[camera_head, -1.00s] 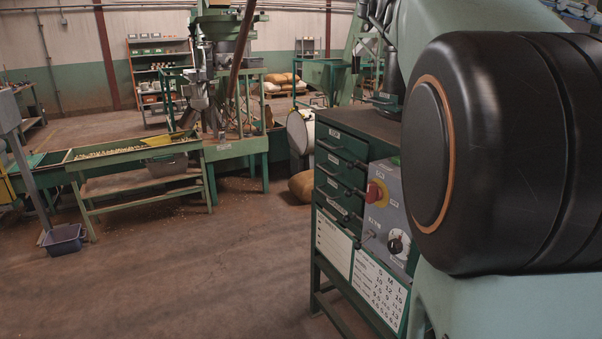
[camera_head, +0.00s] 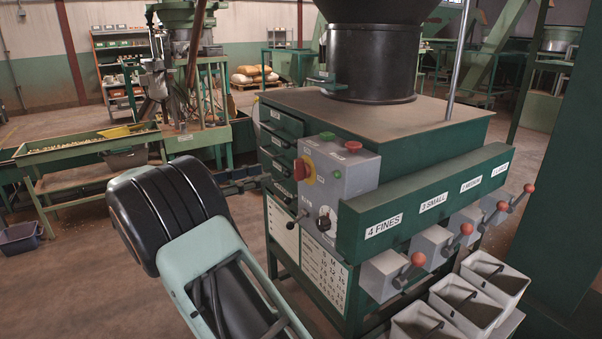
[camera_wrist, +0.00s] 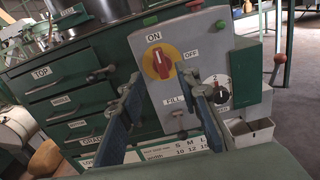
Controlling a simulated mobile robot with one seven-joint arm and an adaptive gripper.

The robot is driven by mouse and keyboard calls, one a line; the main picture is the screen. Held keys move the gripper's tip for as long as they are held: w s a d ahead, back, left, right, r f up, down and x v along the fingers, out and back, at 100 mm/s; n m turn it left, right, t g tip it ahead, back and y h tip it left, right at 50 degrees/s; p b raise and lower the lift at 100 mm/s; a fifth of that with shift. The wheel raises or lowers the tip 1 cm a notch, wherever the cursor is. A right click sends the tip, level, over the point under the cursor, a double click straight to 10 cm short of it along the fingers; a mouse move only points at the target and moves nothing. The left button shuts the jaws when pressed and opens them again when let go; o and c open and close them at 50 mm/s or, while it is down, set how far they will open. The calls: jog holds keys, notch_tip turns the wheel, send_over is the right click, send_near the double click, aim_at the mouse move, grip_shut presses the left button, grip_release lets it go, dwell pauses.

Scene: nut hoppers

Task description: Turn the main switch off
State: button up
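The main switch (camera_head: 302,168) is a red rotary knob on a yellow plate at the upper left of a grey control panel (camera_head: 345,178). In the wrist view the switch (camera_wrist: 160,62) is ahead of my gripper, with ON at its upper left and OFF to its right. The red handle stands close to upright, its upper end leaning toward ON. My gripper (camera_wrist: 167,88) is open and empty. Its two blue-faced fingers frame the panel's lower part, below and to either side of the knob, apparently apart from it.
The panel also carries a FILL toggle (camera_wrist: 180,133), a black dial (camera_wrist: 221,91) and green and red buttons on top. Right of it are a green beam (camera_head: 440,200) with labelled outlets, red-knobbed levers and grey bins (camera_head: 490,275). Green drawers (camera_head: 279,143) stand to the left.

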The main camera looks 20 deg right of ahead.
aim_at(295, 169)
jog(key=d, duration=0.3)
jog(key=w+d, duration=0.1)
jog(key=d, duration=0.2)
jog(key=w+d+f, duration=0.1)
jog(key=d, duration=0.3)
jog(key=shift+w+d+b, duration=0.1)
jog(key=shift+b, duration=0.3)
grip_shut()
